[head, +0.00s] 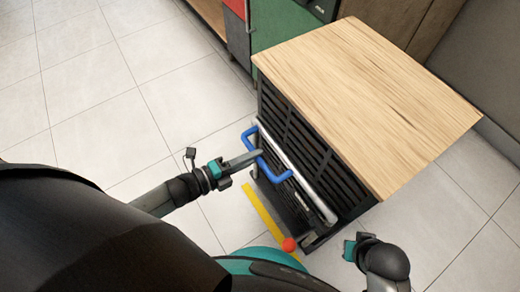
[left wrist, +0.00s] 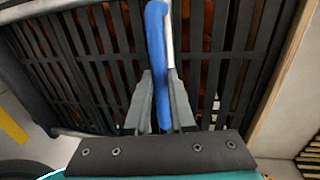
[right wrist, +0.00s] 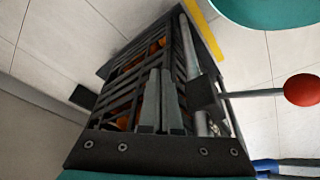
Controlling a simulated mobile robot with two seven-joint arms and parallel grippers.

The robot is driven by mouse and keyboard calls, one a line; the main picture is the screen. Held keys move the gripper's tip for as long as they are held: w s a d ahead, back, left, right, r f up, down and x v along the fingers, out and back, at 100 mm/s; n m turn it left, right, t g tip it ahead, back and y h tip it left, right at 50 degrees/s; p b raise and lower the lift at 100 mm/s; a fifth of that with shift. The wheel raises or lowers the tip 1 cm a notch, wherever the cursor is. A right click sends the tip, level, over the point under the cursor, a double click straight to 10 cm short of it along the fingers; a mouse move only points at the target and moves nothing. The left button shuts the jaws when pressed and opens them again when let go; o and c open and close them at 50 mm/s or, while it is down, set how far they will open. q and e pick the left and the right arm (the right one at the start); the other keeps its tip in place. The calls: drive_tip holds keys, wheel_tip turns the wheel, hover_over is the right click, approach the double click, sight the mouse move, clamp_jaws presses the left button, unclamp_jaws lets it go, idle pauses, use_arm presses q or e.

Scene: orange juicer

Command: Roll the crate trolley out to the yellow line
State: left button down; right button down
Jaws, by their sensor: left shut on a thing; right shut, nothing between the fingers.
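The crate trolley (head: 290,145) is a black slatted crate under a wooden top, with a pale metal bar along its front and a blue handle (head: 281,175). My left gripper (head: 259,154) is shut on the blue handle; in the left wrist view the handle (left wrist: 157,45) runs between its fingers. The yellow line (head: 258,207) lies on the floor just in front of the trolley. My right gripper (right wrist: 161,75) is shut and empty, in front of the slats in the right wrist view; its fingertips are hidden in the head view.
The wooden top (head: 370,95) overhangs the trolley. A red knob (head: 289,244) sits on a rod low by the trolley's front corner. Green and wooden cabinets (head: 285,22) stand behind. Tiled floor (head: 90,100) is clear to the left.

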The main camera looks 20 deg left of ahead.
use_arm(q)
drive_tip(key=shift+s+a+f, duration=0.1)
drive_tip(key=shift+s+f, duration=0.4)
use_arm(e)
drive_tip(key=shift+d+f, duration=0.1)
drive_tip(key=shift+f, duration=0.2)
use_arm(q)
drive_tip(key=c, duration=1)
unclamp_jaws()
drive_tip(key=shift+o, duration=0.8)
drive_tip(key=shift+a+r, duration=0.1)
drive_tip(key=shift+o, duration=0.3)
drive_tip(key=shift+r, duration=0.1)
drive_tip(key=shift+w+r, duration=0.1)
drive_tip(key=shift+w, duration=0.05)
drive_tip(key=p+v, duration=0.3)
drive_tip(key=v, duration=1.2)
drive_tip(key=shift+p, duration=0.4)
use_arm(e)
drive_tip(key=s+d+f+g, duration=0.1)
drive_tip(key=s+f, duration=0.2)
drive_tip(key=f, duration=0.3)
drive_tip(key=shift+s+d+f, duration=0.25)
drive_tip(key=shift+s+f, duration=0.1)
drive_tip(key=shift+f, duration=0.05)
